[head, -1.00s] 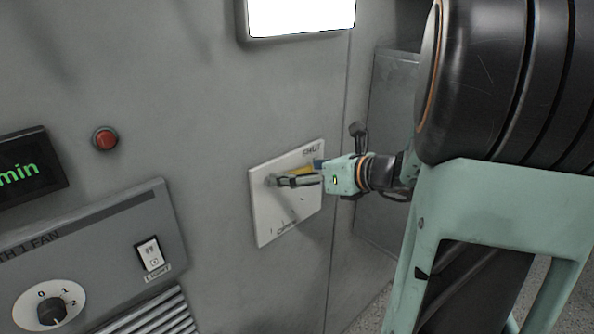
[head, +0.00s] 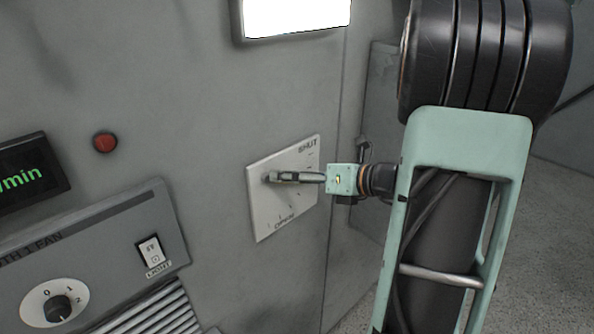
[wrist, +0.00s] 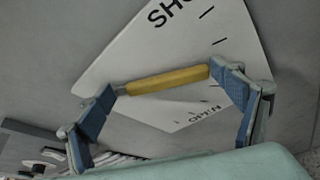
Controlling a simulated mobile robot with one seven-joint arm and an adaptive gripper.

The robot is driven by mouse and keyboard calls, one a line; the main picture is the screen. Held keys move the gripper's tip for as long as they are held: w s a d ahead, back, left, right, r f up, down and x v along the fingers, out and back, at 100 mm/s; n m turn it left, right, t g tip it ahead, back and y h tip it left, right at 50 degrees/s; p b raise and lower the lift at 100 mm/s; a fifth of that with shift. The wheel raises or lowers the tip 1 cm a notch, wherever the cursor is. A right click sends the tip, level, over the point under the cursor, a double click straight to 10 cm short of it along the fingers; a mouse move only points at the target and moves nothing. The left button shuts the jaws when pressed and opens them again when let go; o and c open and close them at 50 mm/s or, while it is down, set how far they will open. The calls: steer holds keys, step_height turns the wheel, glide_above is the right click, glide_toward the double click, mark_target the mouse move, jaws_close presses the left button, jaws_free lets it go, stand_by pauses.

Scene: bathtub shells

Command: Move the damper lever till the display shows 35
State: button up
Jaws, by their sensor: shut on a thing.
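The damper lever (wrist: 168,80) has a yellow handle on a white plate (head: 262,217) marked SHUT at the top and OPEN at the bottom. In the wrist view the handle lies between my two blue finger pads. In the head view my gripper (head: 288,177) reaches in from the right and its dark fingers hide the handle. The gripper is shut on the lever, which points roughly right, between the two marks. The display (head: 30,180) at the left edge shows green "/min" text; its number is cut off by the frame.
A red button (head: 105,142) sits on the wall left of the plate. Below are a fan panel with a dial (head: 57,307) and a light switch (head: 151,250). A bright lit panel (head: 296,16) is above. A wall corner stands right of the plate.

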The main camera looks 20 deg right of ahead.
steer(key=shift+a, duration=0.15)
steer(key=o, duration=1.6)
steer(key=shift+w+f, duration=0.1)
steer(key=shift+w, duration=0.15)
steer(key=shift+s, duration=0.1)
steer(key=v, duration=1.2)
